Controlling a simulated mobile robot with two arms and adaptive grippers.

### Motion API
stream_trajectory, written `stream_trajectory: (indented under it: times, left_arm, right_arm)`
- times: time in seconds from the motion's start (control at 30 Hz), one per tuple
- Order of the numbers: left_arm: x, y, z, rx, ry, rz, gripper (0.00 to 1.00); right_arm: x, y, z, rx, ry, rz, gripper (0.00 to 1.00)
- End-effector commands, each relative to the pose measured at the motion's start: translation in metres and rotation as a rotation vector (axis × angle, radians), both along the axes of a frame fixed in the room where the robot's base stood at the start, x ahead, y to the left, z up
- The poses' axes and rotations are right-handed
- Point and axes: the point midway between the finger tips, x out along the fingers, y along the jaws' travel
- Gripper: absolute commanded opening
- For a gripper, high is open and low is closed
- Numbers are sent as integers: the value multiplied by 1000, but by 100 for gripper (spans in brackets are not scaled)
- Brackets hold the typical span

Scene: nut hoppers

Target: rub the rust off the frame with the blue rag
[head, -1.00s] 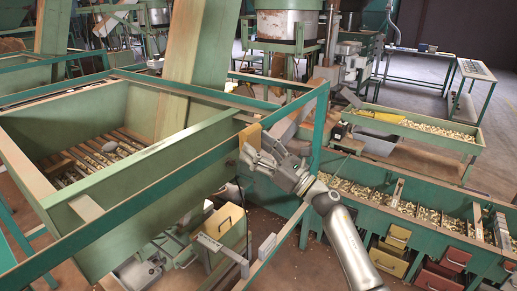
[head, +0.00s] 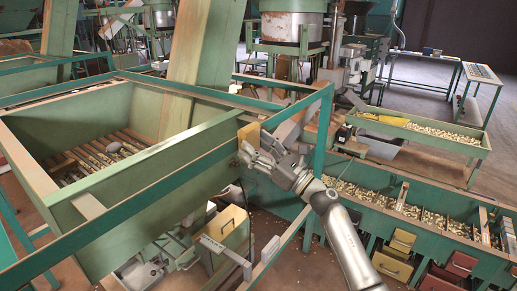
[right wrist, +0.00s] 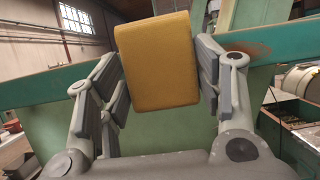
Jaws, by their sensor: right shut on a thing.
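My right gripper (head: 251,147) is shut on a yellow-orange block (head: 250,134), like a sponge. In the right wrist view the block (right wrist: 158,62) sits upright between the two grey fingers. I see no blue rag in these views. The teal frame (head: 190,171) runs around the green hopper, and the block is at its near bar by the right corner. In the right wrist view a brown rust patch (right wrist: 248,49) shows on the frame bar to the right of the block. I cannot tell whether the block touches the bar. My left gripper is not in view.
The green hopper (head: 140,200) with slats inside fills the left. A long green trough (head: 425,225) of nuts lies to the right, with drawers (head: 391,263) below. An upright frame post (head: 322,140) stands close to my right arm. A yellow box (head: 228,222) is below.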

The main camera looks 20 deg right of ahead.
Motion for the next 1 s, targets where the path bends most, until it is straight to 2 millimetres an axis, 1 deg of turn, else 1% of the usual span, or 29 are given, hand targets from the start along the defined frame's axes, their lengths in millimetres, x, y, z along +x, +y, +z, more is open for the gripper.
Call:
stream_trajectory:
  times: [0.13,0.4,0.67,1.0]
  left_arm:
    - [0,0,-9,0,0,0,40]
    - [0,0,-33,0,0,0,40]
    - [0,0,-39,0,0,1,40]
    - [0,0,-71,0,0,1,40]
  right_arm:
    - [4,-6,-2,-2,-2,-1,41]
    - [18,-26,-4,-1,-1,-2,41]
    - [24,-34,-1,-1,-1,0,41]
    - [41,-53,-4,-1,-2,-2,41]
